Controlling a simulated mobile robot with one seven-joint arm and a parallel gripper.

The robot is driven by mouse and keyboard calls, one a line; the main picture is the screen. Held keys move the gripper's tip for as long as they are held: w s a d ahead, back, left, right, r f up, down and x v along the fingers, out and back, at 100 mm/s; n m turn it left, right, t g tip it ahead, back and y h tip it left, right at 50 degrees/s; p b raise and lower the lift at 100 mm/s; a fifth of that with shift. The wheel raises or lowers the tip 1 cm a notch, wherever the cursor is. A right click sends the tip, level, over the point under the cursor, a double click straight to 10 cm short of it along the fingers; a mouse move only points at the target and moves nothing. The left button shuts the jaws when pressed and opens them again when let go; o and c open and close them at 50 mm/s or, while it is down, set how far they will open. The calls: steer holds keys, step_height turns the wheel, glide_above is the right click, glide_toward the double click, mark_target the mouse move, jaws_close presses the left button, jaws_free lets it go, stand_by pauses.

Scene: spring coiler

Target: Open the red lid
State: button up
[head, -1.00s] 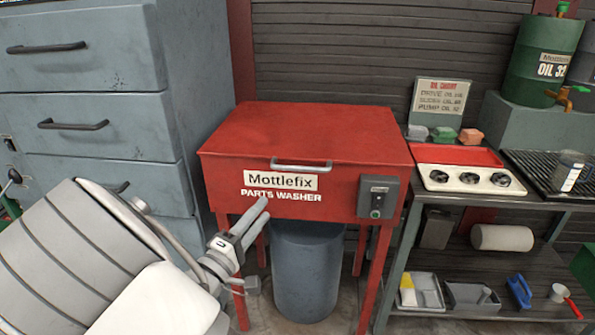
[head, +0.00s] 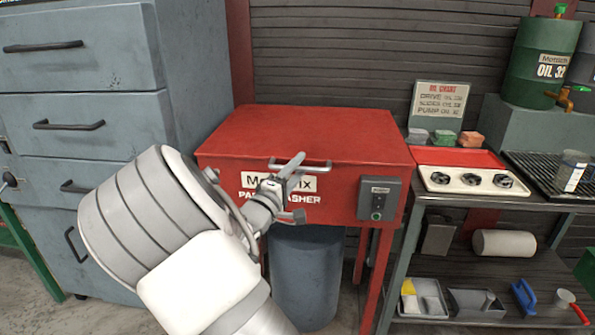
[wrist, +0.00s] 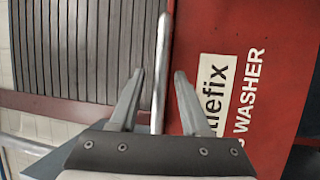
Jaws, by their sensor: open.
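The red lid (head: 310,133) of the parts washer is down, flat on the red box. Its pale bar handle (head: 318,165) runs along the front edge, above the "Mottlefix" label. My gripper (head: 290,168) is at the left part of this handle in the head view. In the wrist view my gripper (wrist: 157,78) is open, with one finger on each side of the handle (wrist: 160,60). The bar lies between the fingers, nearer the right one. Whether either finger touches it, I cannot tell.
A grey drawer cabinet (head: 85,80) stands close on the left. A switch box (head: 378,198) is on the washer's front right. A blue-grey drum (head: 303,275) stands underneath. At right is a bench (head: 455,200) with a tray of black parts (head: 470,180).

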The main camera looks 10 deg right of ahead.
jaws_close()
stand_by(1.5)
